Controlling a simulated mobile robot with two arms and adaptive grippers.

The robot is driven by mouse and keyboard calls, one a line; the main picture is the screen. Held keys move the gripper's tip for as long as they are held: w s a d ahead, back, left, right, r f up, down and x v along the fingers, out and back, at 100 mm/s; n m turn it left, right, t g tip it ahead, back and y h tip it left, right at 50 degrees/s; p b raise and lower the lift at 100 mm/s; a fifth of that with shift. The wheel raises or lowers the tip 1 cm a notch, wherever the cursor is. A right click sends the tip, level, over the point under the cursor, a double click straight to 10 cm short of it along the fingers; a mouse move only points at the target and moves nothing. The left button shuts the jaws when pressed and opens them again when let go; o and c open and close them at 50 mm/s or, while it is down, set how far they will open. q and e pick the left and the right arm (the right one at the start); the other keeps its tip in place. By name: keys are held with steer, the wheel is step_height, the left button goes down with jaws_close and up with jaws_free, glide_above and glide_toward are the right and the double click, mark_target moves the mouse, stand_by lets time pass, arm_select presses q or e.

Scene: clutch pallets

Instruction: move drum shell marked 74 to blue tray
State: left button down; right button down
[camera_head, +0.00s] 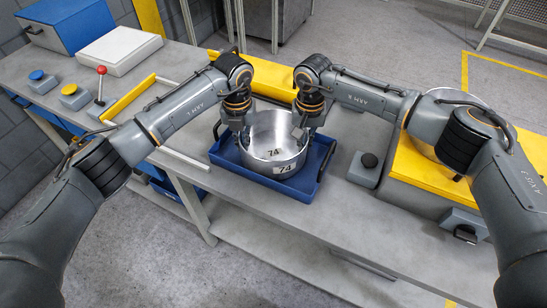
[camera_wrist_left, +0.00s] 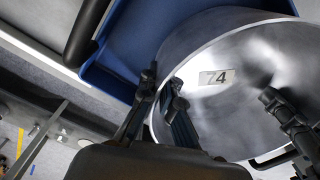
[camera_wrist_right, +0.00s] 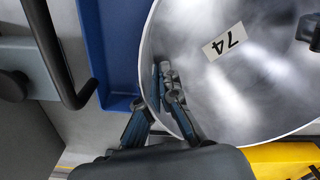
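The drum shell marked 74 (camera_head: 262,155) is a round, open, silvery metal shell. It stands upright in the blue tray (camera_head: 229,160), with labels reading 74 inside and outside. The wrist views also show the shell, left (camera_wrist_left: 235,105) and right (camera_wrist_right: 255,90), with the inner label. My left gripper (camera_head: 238,125) is at its left rim, fingers on either side of the wall (camera_wrist_left: 163,82). My right gripper (camera_head: 308,127) is likewise at the right rim (camera_wrist_right: 154,100). In both wrist views the fingertips stand apart with a gap around the thin wall. The shell's underside is hidden.
A yellow tray or platform (camera_head: 425,175) with another metal shell (camera_head: 458,97) lies at the right, partly behind my right arm. A blue box (camera_head: 68,25), a white box (camera_head: 120,48), push buttons and a red-knobbed lever (camera_head: 101,80) are at the left. A dark-topped button box (camera_head: 366,166) stands right of the blue tray.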

arm_select(q)
steer(key=shift+f, duration=0.4)
arm_select(e)
steer(key=shift+f, duration=0.4)
arm_select(q)
steer(key=c, duration=1.5)
jaws_free()
steer(key=shift+r, duration=0.2)
arm_select(e)
steer(key=c, duration=1.5)
jaws_free()
steer(key=shift+r, duration=0.15)
arm_select(q)
step_height(320, 180, up, 12)
steer(key=shift+f, duration=0.25)
steer(key=shift+r, duration=0.2)
arm_select(e)
steer(key=shift+r, duration=0.15)
step_height(320, 180, up, 12)
steer(key=shift+f, duration=0.1)
arm_select(q)
steer(key=shift+r, duration=0.15)
